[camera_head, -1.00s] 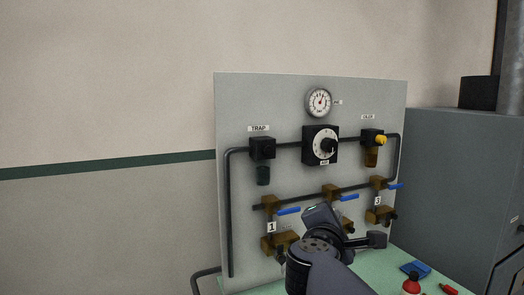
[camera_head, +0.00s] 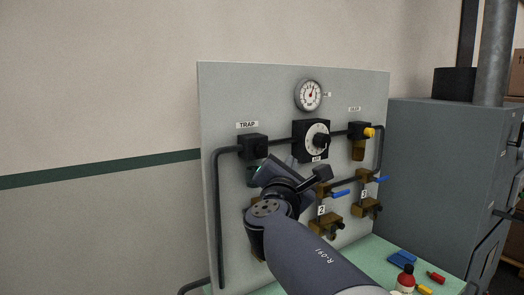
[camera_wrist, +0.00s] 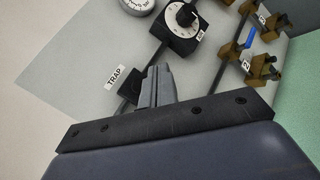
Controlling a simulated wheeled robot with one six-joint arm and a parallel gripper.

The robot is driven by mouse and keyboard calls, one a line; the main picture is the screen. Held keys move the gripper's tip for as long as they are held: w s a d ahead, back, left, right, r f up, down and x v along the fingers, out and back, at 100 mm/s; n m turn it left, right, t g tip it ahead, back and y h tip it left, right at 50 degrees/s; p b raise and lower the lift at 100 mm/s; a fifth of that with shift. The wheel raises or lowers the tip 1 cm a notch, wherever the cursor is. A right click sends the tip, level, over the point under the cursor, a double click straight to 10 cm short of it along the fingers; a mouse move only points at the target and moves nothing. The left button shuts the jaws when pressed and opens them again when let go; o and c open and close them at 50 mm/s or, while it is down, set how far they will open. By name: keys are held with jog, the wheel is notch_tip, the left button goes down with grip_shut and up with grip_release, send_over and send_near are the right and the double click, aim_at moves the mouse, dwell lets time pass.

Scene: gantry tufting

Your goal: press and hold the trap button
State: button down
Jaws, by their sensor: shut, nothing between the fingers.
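The trap unit is a black box (camera_head: 253,147) below a white TRAP label (camera_head: 247,125) at the upper left of the grey panel (camera_head: 225,100). No separate button face can be made out. In the wrist view the box (camera_wrist: 127,88) and its label (camera_wrist: 115,78) are just left of my gripper (camera_wrist: 158,72). The gripper is shut and empty, its fingers pointing at the panel. They cover part of the box's surroundings, and I cannot tell whether they touch anything. In the head view the fingertips are hidden.
A black dial (camera_head: 317,141), a gauge (camera_head: 308,95) and a yellow-knobbed unit (camera_head: 359,131) sit to the right. Pipes and brass valves with blue handles (camera_head: 341,194) run below. A green bench (camera_head: 372,255) holds small items. A grey cabinet (camera_head: 430,150) stands right.

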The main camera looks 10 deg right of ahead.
jog(key=p, duration=0.2)
send_near(264, 155)
jog(key=w+d+r, duration=0.2)
jog(key=w+d, duration=0.2)
jog(key=shift+w+r, duration=0.15)
jog(key=shift+w, duration=0.1)
jog(key=shift+w, duration=0.15)
dwell(1.5)
jog(key=shift+w+a, duration=0.15)
jog(key=shift+w, duration=0.1)
jog(key=shift+w+a, duration=0.2)
jog(key=shift+w, duration=0.25)
dwell(0.8)
jog(key=shift+s+b, duration=0.1)
jog(key=shift+b, duration=0.25)
dwell(1.7)
jog(key=shift+s+d+b, duration=0.35)
jog(key=shift+s, duration=0.4)
jog(key=shift+s+d+b, duration=0.3)
jog(key=shift+s, duration=0.45)
jog(key=shift+s+d+b, duration=0.25)
jog(key=shift+s+d, duration=0.05)
jog(key=shift+s, duration=0.45)
jog(key=shift+s+d+b, duration=0.3)
jog(key=shift+s+d, duration=0.05)
jog(key=shift+s, duration=0.45)
